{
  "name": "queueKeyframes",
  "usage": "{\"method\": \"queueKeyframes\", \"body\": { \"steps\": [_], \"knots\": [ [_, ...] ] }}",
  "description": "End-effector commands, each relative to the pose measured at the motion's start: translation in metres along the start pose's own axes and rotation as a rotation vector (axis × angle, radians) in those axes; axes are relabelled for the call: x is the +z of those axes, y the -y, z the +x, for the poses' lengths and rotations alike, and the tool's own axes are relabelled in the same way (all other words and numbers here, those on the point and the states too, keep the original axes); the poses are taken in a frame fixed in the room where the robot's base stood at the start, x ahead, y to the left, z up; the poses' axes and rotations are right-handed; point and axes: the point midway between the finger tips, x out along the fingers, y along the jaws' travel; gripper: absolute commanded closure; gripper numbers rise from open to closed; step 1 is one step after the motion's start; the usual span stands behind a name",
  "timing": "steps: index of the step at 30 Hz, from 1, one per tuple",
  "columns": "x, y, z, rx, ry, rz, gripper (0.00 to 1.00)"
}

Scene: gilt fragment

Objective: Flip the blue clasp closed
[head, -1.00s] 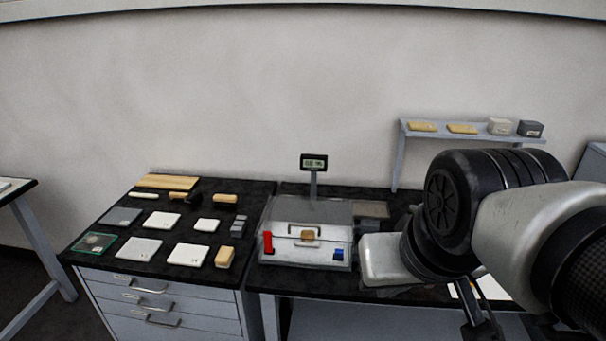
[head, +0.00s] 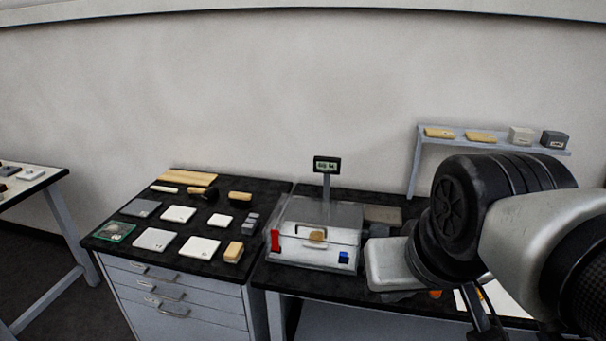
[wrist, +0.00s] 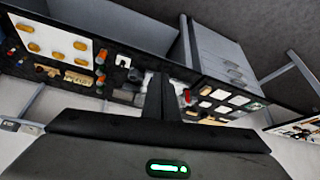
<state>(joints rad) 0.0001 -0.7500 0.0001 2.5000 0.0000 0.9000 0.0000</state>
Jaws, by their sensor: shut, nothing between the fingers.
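A pale case (head: 318,250) with a handle sits on the black bench, under a clear cover or behind a clear panel. The blue clasp (head: 343,257) is on its front right. It is too small to tell whether it is flipped up or down. A red clasp (head: 275,241) is on its front left. A tan piece (head: 316,236) shows at the middle of the case. In the wrist view my gripper (wrist: 160,78) has its black fingers together and empty. A red part (wrist: 187,96) shows just right of the fingers. I cannot make out the blue clasp there.
Left of the case, a drawer unit (head: 185,300) carries flat white tiles and tan blocks. A small display (head: 327,164) on a post stands behind the case. A wall shelf (head: 495,142) holds several blocks. My arm hides the bench at right.

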Motion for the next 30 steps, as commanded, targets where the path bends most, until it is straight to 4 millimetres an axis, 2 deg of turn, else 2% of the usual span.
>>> {"method": "queueKeyframes", "body": {
  "steps": [5, 8, 11, 15, 21, 25, 30],
  "knots": [
    [0.005, -0.001, 0.01, 0.005, 0.04, -0.032, 1.0],
    [0.015, -0.005, 0.029, 0.022, 0.126, -0.104, 1.0],
    [0.031, -0.013, 0.057, 0.05, 0.258, -0.223, 1.0],
    [0.056, -0.029, 0.096, 0.101, 0.475, -0.432, 1.0],
    [0.083, -0.056, 0.141, 0.187, 0.779, -0.748, 1.0],
    [0.092, -0.074, 0.167, 0.254, 0.977, -0.96, 1.0],
    [0.093, -0.096, 0.195, 0.361, 1.236, -1.236, 1.0]
  ]
}}
